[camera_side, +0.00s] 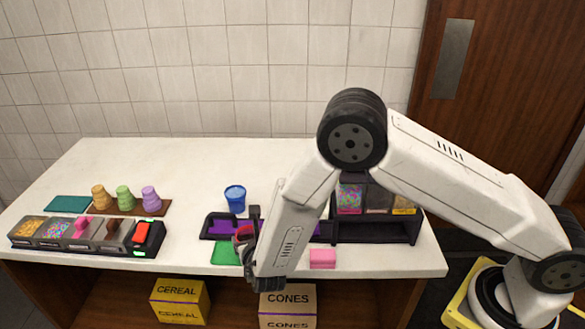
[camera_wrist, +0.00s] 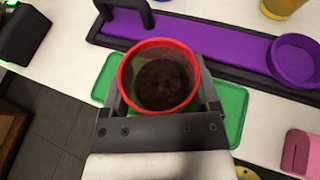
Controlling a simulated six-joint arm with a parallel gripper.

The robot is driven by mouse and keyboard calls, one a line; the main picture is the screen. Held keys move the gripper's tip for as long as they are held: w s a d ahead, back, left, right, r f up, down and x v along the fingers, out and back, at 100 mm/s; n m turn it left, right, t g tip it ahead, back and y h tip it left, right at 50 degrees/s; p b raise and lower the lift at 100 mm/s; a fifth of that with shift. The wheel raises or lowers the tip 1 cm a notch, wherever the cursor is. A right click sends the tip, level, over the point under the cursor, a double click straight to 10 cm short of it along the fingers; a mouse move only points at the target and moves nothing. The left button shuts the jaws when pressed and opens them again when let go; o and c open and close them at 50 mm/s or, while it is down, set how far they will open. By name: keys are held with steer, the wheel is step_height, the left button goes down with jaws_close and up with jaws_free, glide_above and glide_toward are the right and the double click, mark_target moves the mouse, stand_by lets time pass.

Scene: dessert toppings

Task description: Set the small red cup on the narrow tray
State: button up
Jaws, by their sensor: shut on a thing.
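The small red cup (camera_wrist: 160,48) holds dark brown stuff and sits between the two fingers of my gripper (camera_wrist: 163,88), which is shut on it. In the side view my gripper (camera_side: 250,243) mostly hides the cup, with only a bit of red showing (camera_side: 243,232). The cup is over the green mat (camera_wrist: 232,112); I cannot tell whether it touches it. The narrow tray (camera_wrist: 215,36) is purple with a dark rim and lies just beyond the cup. It also shows in the side view (camera_side: 221,228), partly behind my arm.
A purple round container (camera_wrist: 296,58) is at the tray's right end, and a dark handle-like bar (camera_wrist: 149,14) at its left. A pink block (camera_wrist: 300,152) is at right. A blue cup (camera_side: 235,198) stands behind the tray. A topping rack (camera_side: 85,233) is at left.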

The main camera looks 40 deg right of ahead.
steer(key=shift+f, duration=0.1)
steer(key=o, duration=1.2)
steer(key=v, duration=1.2)
